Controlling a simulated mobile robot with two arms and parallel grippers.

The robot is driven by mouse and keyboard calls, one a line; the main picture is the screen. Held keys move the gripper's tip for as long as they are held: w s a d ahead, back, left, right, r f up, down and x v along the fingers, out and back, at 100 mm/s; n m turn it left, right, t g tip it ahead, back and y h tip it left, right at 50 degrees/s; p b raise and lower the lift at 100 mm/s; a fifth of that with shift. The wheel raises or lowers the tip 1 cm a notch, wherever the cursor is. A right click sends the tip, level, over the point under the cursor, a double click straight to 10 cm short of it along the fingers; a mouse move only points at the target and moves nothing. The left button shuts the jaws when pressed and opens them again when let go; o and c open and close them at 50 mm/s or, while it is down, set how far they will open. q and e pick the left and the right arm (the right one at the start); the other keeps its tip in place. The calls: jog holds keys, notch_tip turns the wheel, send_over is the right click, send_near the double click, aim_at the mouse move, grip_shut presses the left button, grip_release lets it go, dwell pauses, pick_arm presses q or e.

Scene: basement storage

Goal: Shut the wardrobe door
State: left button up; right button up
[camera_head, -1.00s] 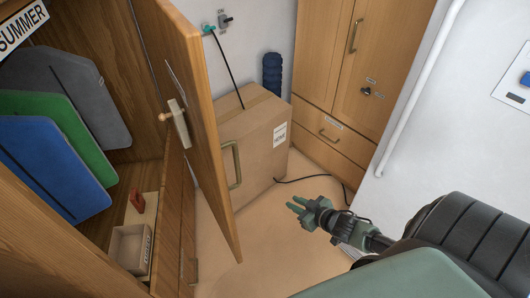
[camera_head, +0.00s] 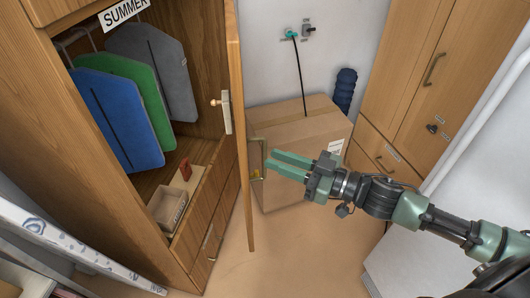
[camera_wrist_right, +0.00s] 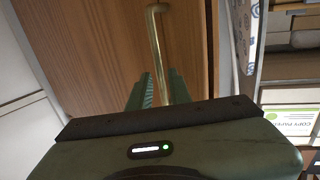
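The wardrobe door (camera_head: 240,130) stands open, seen almost edge-on in the head view. A latch plate with a pale knob (camera_head: 226,110) is on its inner side. A brass bar handle (camera_head: 263,158) is on its outer side. My right gripper (camera_head: 269,164) is open, with its fingertips at the handle. In the right wrist view the handle (camera_wrist_right: 156,40) runs up between and beyond the parted fingers (camera_wrist_right: 160,90); I cannot tell if they touch it. The wardrobe (camera_head: 60,150) holds several hanging blue, green and grey pieces. My left gripper is out of view.
A cardboard box (camera_head: 310,130) stands behind the door by the wall. A blue ribbed bottle-like object (camera_head: 345,90) is behind it. A wooden cabinet (camera_head: 405,80) stands at the right. Floor is clear in front of the door (camera_head: 290,255).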

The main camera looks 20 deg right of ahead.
aim_at(265, 177)
jog(key=shift+p+x, duration=0.55)
jog(key=shift+x, duration=1.45)
grip_shut()
